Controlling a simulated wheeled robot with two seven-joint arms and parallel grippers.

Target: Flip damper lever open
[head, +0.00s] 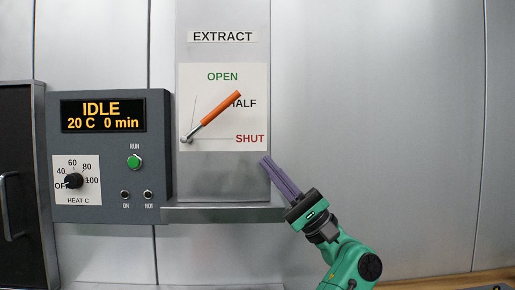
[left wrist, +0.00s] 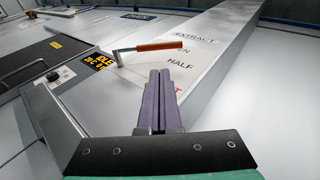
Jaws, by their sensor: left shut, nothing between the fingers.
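The damper lever has an orange handle (head: 220,108) on a metal pivot at the lower left of a white label plate (head: 225,75). It points up and right, covering the start of the word HALF, between OPEN above and SHUT below. The lever also shows in the left wrist view (left wrist: 155,46), standing out from the panel beyond my fingertips. My left gripper (head: 266,160), with purple fingers, is shut and empty. Its tips are just below and right of the SHUT mark, apart from the handle. My right gripper is not in view.
A grey control box (head: 110,150) with an IDLE display, heat dial and green RUN button stands left of the plate. A metal ledge (head: 220,213) juts out below the duct. The wall to the right is bare.

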